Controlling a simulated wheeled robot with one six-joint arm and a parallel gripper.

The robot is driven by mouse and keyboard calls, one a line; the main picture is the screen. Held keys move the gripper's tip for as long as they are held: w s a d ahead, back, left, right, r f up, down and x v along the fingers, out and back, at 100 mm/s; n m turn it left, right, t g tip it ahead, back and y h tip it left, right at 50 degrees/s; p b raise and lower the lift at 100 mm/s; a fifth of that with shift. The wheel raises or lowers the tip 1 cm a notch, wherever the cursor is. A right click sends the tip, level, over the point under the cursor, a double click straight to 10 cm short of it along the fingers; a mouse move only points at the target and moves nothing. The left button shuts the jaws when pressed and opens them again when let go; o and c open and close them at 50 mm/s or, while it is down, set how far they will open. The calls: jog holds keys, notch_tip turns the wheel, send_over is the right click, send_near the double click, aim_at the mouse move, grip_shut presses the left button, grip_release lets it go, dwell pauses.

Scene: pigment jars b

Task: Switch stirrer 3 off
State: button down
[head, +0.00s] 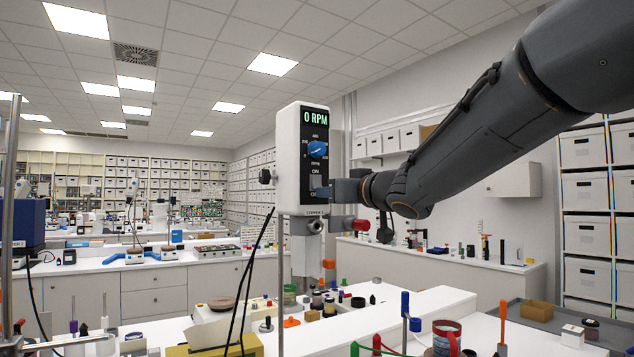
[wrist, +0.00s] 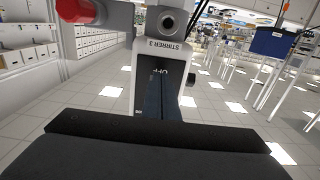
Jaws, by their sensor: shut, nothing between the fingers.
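Stirrer 3 (head: 291,150) is a white upright unit with a dark front panel, clamped on a metal stand. Its display (head: 316,117) reads 0 RPM in green. A blue knob (head: 317,149) sits below it, and under that a grey rocker switch (head: 315,181) with an ON label above. My gripper (head: 322,193) is shut and empty, its tips at the lower part of the switch. I cannot tell whether they touch. In the wrist view the picture is inverted; the label on stirrer 3 (wrist: 172,46) reads STIRRER 3, and my gripper (wrist: 160,82) covers much of the panel.
A red knob (head: 361,226) sticks out below the stirrer, right of its chuck. The white bench (head: 350,325) beneath holds jars, stoppers and small tools. Thin rods and a dark cable stand left of the stirrer. Open air lies in front of the panel's upper part.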

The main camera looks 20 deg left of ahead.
jog(key=shift+w+a, duration=0.25)
jog(key=shift+w, duration=0.05)
dwell(0.4)
jog(key=v, duration=1.1)
jog(key=shift+s+d+b, duration=0.2)
jog(key=shift+s+b, duration=0.05)
jog(key=shift+b, duration=0.1)
dwell(0.5)
